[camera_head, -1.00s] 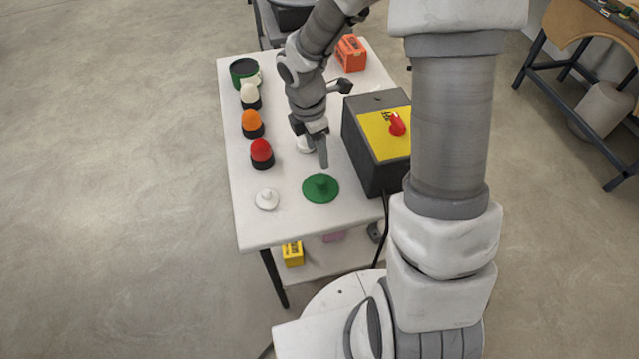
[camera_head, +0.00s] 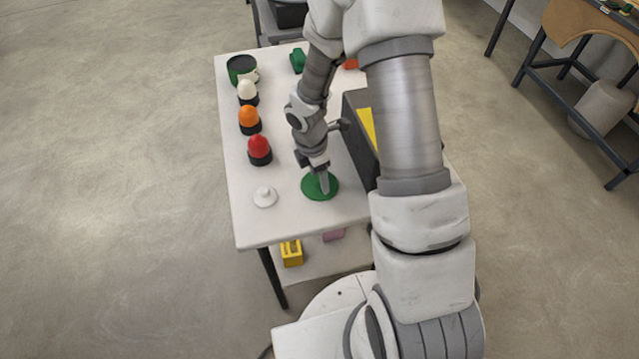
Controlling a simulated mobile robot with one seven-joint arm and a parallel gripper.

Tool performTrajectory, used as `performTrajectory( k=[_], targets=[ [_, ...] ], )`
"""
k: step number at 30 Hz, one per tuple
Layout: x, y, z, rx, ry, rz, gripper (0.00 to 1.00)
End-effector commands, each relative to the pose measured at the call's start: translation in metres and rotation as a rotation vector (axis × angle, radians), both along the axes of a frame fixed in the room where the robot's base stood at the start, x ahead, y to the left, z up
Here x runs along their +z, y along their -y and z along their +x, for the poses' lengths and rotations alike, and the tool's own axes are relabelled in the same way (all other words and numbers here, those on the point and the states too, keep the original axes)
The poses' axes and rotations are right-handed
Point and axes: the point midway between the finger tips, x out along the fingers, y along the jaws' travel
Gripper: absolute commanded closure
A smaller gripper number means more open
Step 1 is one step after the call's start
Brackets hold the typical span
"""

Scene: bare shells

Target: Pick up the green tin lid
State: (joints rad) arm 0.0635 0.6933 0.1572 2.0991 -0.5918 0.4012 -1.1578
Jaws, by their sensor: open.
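The green tin lid (camera_head: 312,192) is a flat green disc lying on the white table (camera_head: 249,222), near its front edge. Its central knob is mostly hidden behind my gripper. My gripper (camera_head: 324,188) is open, pointing down, with its fingertips over the middle of the lid at the knob. I cannot tell whether the fingers touch the lid.
A small white lid (camera_head: 265,197) lies left of the green one. Red (camera_head: 260,147), orange (camera_head: 249,117) and white (camera_head: 247,90) domed pieces and a green tin (camera_head: 241,68) line the left side. A dark box with a yellow panel (camera_head: 367,128) stands close on the right, partly behind my arm.

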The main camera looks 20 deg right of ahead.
Motion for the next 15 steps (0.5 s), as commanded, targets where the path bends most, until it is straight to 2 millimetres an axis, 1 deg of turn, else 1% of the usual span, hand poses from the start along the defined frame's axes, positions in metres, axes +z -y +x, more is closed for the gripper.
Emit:
performTrajectory(
  k=[4,5,6,8,9,14,15],
  targets=[
    [0.0005,0.0,0.0003,0.0,0.001,0.0,0.33],
    [0.0005,0.0,0.0002,0.0,0.001,0.0,0.35],
    [0.0006,0.0,0.0002,0.0,0.001,0.0,0.42],
    [0.0006,0.0,0.0002,0.0,0.0,0.0,0.53],
    [0.0007,0.0,0.0002,0.0,0.0,0.0,0.6],
    [0.0008,0.0001,0.0002,0.0,0.0,0.0,0.89],
    [0.0008,0.0001,0.0002,0.0,0.0,0.0,0.96]
  ],
)
